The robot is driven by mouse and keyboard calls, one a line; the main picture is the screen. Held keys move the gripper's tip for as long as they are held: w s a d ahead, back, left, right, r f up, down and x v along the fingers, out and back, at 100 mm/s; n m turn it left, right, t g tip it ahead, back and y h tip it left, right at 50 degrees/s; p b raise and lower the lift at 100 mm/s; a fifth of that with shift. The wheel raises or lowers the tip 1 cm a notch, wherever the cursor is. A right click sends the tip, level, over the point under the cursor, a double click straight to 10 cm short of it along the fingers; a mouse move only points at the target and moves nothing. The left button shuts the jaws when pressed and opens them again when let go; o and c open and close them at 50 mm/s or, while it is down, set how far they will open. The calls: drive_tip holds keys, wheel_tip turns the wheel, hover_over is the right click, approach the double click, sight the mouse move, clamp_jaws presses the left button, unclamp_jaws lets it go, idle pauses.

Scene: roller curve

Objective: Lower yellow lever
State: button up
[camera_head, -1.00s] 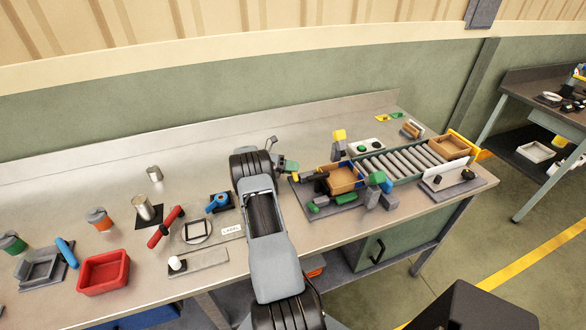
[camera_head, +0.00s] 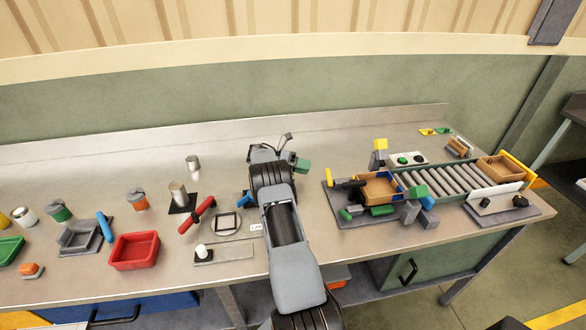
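A small yellow piece (camera_head: 328,178) stands upright at the left edge of the grey fixture, beside a black bar. A second yellow piece (camera_head: 380,145) sits on a grey post behind the wooden box. A longer yellow bar (camera_head: 516,168) stands at the far right end of the roller conveyor. I cannot tell for sure which of these is the yellow lever. My gripper (camera_head: 287,146) is above the bench, left of the fixture and apart from all three yellow pieces. My arm partly hides it, and its fingers are too small to read. A green part shows beside it.
A wooden box (camera_head: 380,189) sits at the near end of the roller conveyor (camera_head: 443,182); another wooden box (camera_head: 498,169) is at its far end. Left of my arm are a red tray (camera_head: 134,250), a red handle (camera_head: 197,215) and a metal cylinder (camera_head: 178,194). The back bench strip is mostly clear.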

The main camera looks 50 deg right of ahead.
drive_tip(key=b+v, duration=0.1)
drive_tip(key=v, duration=0.3)
drive_tip(key=shift+w+f, duration=0.1)
drive_tip(key=shift+w+a, duration=0.2)
idle(0.6)
